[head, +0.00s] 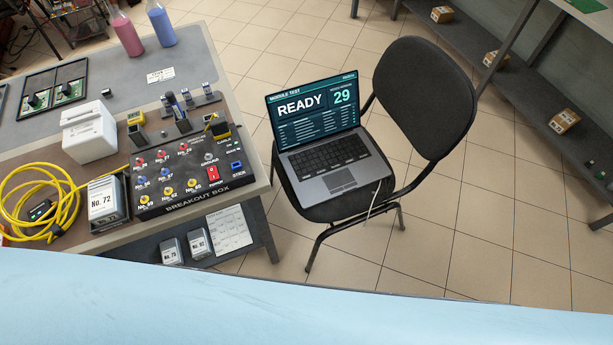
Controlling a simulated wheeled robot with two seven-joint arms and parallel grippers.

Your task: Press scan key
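An open laptop (330,150) rests on the seat of a black chair. Its screen (312,112) shows "MODULE TEST", "READY" and the number 29, with small lines of text below. Its dark keyboard (327,156) faces the front, with a touchpad (340,181) below it. The key labels are too small to read, so I cannot tell which key is the scan key. Neither of my grippers is in view.
The chair (425,98) stands right of a workbench (258,172). On the bench are a black breakout box (193,202), a grey No. 72 module (105,212), a coiled yellow cable (18,200) and a white case (90,131). Tiled floor (500,220) lies open to the right.

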